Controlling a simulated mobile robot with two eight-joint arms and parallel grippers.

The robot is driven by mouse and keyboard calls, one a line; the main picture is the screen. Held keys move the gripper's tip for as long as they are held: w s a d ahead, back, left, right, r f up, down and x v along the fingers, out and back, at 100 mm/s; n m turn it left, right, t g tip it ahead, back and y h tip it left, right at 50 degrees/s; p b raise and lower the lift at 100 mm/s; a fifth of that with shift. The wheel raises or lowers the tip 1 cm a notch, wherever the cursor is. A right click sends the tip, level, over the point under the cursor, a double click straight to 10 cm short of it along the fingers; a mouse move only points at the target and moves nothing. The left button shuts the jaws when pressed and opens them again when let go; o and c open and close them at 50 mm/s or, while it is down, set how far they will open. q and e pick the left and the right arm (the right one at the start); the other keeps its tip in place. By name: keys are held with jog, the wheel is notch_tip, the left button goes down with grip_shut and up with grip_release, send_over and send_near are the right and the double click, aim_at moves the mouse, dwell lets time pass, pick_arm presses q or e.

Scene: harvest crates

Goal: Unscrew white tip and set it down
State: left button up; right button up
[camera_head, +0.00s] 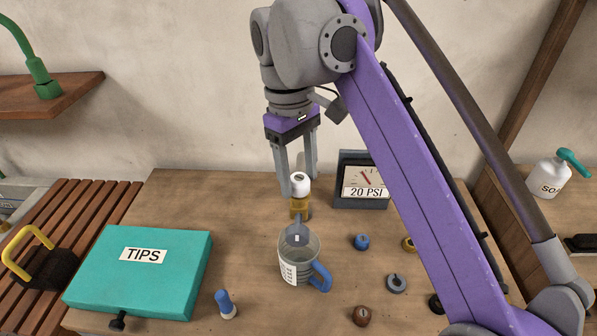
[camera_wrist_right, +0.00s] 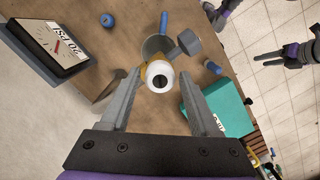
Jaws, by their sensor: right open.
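The white tip (camera_head: 299,185) sits on top of an upright amber-yellow piece (camera_head: 299,206), behind the mug on the wooden table. In the right wrist view the tip (camera_wrist_right: 159,76) shows from above as a white ring with a dark centre. My right gripper (camera_head: 297,188) points down and is open, with its two fingers on either side of the tip. In the wrist view the fingers (camera_wrist_right: 158,84) flank it with a gap on both sides. A dark gripper (camera_wrist_right: 268,57) at the upper right of the wrist view looks like my left one; its jaws are unclear.
A 20 PSI gauge (camera_head: 347,202) stands behind right. A teal TIPS box (camera_head: 180,265) lies left, a blue-and-white tip (camera_head: 225,303) beside it. Several small caps lie right.

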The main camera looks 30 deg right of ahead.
jog(key=m, duration=0.5)
jog(key=shift+d+y, duration=0.1)
jog(key=shift+y, duration=0.2)
jog(key=m, duration=0.4)
jog(key=shift+m+y, duration=0.3)
jog(key=shift+m, duration=0.1)
jog(key=c, duration=0.8)
jog(key=shift+o, duration=0.2)
jog(key=n, duration=0.7)
jog(key=shift+h, duration=0.4)
jog(key=n, duration=0.5)
jog(key=shift+h, duration=0.3)
